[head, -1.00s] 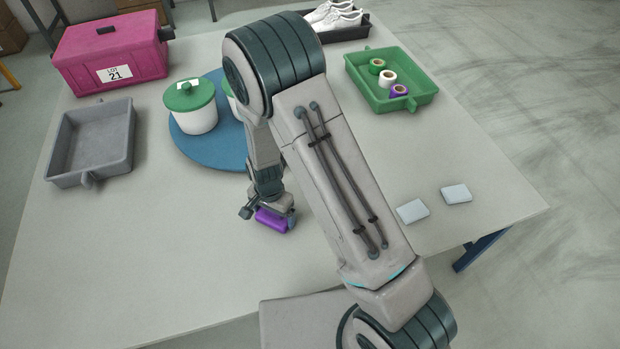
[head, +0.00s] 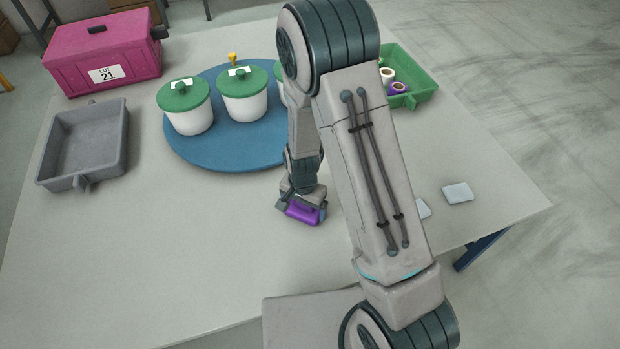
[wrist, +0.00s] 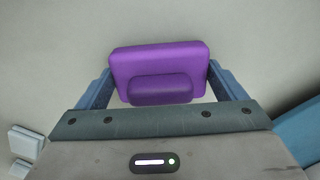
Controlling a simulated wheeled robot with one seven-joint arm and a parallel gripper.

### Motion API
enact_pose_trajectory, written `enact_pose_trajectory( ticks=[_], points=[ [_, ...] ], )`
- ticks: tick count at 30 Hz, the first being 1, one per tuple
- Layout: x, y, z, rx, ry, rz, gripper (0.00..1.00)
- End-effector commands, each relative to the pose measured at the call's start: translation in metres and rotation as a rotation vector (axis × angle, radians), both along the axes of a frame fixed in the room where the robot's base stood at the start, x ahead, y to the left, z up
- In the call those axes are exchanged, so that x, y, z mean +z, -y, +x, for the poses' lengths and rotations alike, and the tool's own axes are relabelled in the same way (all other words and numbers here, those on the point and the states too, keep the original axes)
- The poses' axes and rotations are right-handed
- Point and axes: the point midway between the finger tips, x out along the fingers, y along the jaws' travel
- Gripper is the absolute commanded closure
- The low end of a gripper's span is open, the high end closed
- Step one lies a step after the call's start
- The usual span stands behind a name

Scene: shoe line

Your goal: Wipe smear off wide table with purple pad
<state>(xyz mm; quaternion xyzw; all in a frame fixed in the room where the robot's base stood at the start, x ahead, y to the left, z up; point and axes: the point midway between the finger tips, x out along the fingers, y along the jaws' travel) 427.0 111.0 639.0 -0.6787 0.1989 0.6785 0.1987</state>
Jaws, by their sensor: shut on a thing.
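The purple pad (head: 302,212) is held in my gripper (head: 301,208) low over the front middle of the wide table (head: 180,250). In the wrist view the pad (wrist: 160,62) has a raised grip block, and the fingers of my gripper (wrist: 160,90) close on it from both sides. The pad is at or just above the table top; I cannot tell if it touches. No smear shows on the visible table; part of the table is hidden behind my arm.
A blue round board (head: 215,158) with white pots and green lids (head: 243,95) lies behind the pad. A grey tray (head: 85,145) and pink case (head: 105,55) are left. A green tray (head: 422,88) holds rolls. A pale block (head: 458,192) lies right. The front left is clear.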

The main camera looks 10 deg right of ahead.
Motion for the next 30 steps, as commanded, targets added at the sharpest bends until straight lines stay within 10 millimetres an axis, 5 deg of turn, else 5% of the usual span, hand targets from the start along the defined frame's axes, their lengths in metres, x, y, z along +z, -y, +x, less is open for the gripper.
enact_pose_trajectory(
  ticks=[6,10,30],
  points=[
    [-0.001,0.016,0.0,0.007,0.0,0.0,0.28],
    [0.024,0.016,0.001,0.009,0.004,0.001,0.28],
    [0.081,0.021,0.001,-0.004,0.001,0.001,0.28]
  ],
)
